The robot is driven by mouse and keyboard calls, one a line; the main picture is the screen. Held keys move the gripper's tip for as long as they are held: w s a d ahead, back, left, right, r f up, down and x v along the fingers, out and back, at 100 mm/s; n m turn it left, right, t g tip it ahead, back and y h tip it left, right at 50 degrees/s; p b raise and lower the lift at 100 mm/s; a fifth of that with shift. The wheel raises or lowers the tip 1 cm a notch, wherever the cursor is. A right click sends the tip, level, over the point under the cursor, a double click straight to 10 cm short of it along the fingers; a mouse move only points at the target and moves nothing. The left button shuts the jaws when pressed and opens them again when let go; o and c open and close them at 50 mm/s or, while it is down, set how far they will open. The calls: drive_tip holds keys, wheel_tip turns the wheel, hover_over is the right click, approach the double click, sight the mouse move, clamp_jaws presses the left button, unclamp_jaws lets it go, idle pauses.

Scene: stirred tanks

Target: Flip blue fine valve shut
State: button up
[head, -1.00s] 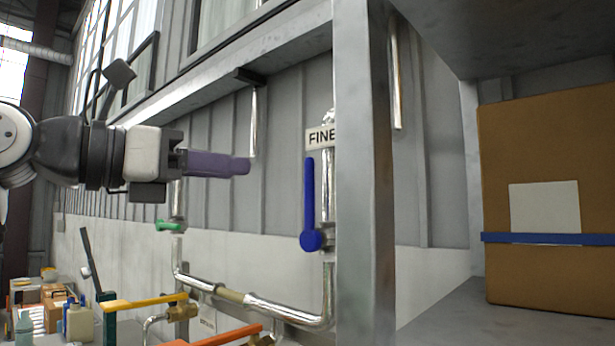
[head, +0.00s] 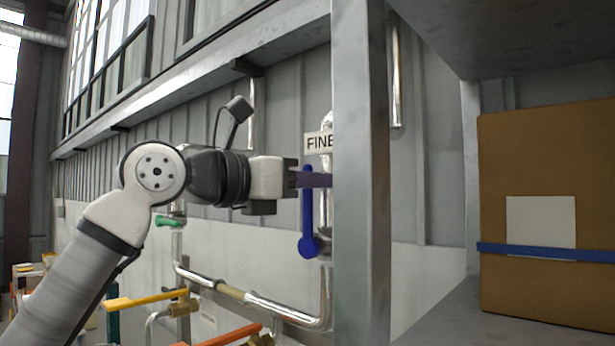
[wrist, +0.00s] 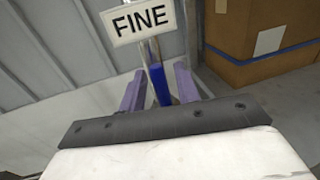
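The blue fine valve has a blue lever (head: 308,215) that stands upright along the silver vertical pipe, its round hub at the bottom. A white FINE label (head: 318,143) is on the pipe above it; the label also shows in the wrist view (wrist: 138,20). My gripper (head: 318,180) is at the lever's upper part, its purple fingers partly hidden by the grey post. In the wrist view my gripper (wrist: 160,76) is open, with one finger on each side of the blue lever (wrist: 159,86). Gaps show between the fingers and the lever; contact cannot be told.
A grey metal post (head: 362,200) stands just right of the valve. Right of it, a cardboard box (head: 540,150) with a blue strap sits on a shelf. A green handle (head: 168,221), a yellow lever (head: 145,300) and an orange lever (head: 232,334) are lower left.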

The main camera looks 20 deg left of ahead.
drive_tip(key=shift+c, duration=0.3)
clamp_jaws()
